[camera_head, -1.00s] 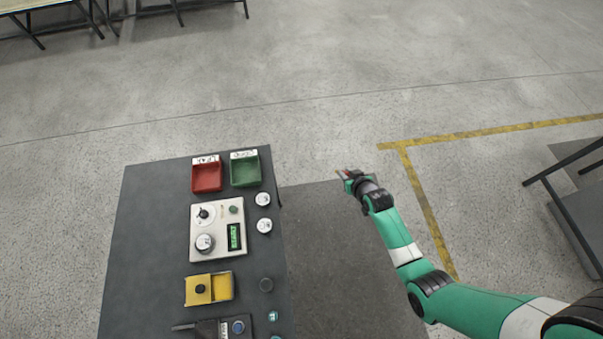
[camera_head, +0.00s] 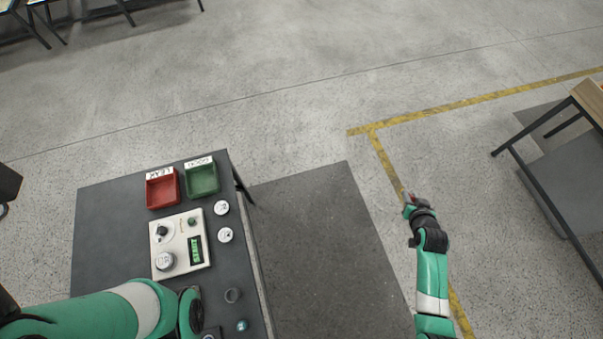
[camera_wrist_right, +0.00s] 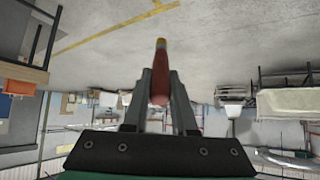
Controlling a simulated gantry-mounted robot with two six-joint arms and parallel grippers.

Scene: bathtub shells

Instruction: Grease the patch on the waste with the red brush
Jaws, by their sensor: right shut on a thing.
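My right gripper (camera_head: 408,200) is out over the floor, right of the dark mat. In the right wrist view, its two fingers (camera_wrist_right: 160,90) are shut on the red brush (camera_wrist_right: 159,84), whose red handle sticks out between them with a yellowish end pointing away. The bristles cannot be made out. My left arm comes in at the bottom left of the head view; its gripper is not in view. The waste and its patch cannot be made out. A pale tub-like shell (camera_wrist_right: 290,103) shows at the right of the wrist view, far off.
A dark table (camera_head: 110,225) holds a red bin (camera_head: 162,188), a green bin (camera_head: 202,178), a white tester box (camera_head: 180,245) and small round parts. A wooden-topped bench (camera_head: 590,98) stands at right. The dark mat (camera_head: 325,240) and nearby floor are clear.

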